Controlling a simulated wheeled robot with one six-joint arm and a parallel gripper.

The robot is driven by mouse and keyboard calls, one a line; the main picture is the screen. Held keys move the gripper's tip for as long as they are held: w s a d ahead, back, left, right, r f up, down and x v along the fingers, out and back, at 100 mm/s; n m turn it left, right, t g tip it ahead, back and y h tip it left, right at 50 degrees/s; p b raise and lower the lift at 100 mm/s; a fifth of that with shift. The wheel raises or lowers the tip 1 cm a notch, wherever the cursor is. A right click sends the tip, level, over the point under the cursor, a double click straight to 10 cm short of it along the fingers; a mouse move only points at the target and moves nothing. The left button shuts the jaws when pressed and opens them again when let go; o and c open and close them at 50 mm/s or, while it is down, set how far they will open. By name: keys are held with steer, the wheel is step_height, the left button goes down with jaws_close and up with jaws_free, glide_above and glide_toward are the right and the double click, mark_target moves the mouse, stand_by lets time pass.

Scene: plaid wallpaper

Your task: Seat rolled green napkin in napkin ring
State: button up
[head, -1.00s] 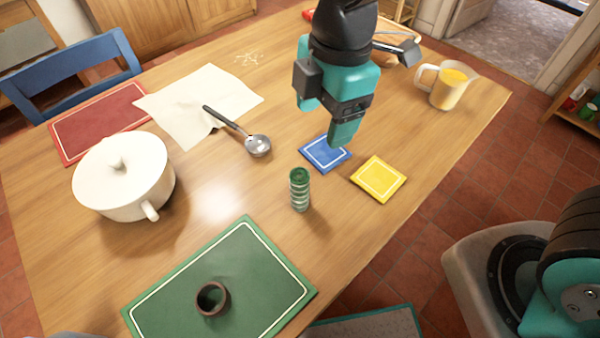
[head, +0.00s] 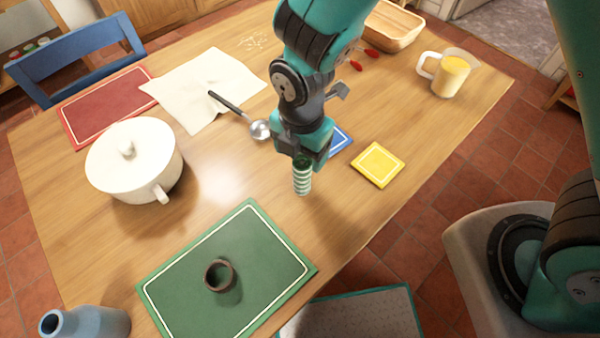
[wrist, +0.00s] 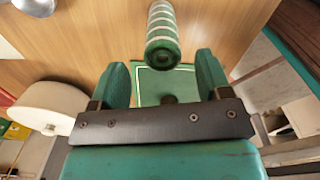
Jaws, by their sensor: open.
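The rolled green napkin (head: 302,181), banded in pale stripes, stands upright on the wooden table. My gripper (head: 302,157) is at its top end, pointing down. In the wrist view the napkin (wrist: 162,35) lies in line with the gap between the two spread fingers of my gripper (wrist: 163,76); I cannot tell whether they touch it. The brown napkin ring (head: 220,275) lies on the green placemat (head: 180,291), its opening facing up, with nothing in it. The placemat also shows beyond the gripper in the wrist view (wrist: 182,82).
A white lidded pot (head: 130,170) stands at the left. A ladle (head: 258,130), a cream cloth (head: 190,88), a yellow coaster (head: 377,164) and a blue coaster (head: 342,140) lie around the napkin. A blue bottle (head: 90,322) is front left. The table between napkin and placemat is clear.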

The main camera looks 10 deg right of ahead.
mark_target(303, 161)
step_height(303, 161, down, 5)
steer(key=shift+s+d+f+p, duration=0.1)
steer(key=shift+s+f+p, duration=0.05)
steer(key=shift+p, duration=0.25)
steer(key=c, duration=1)
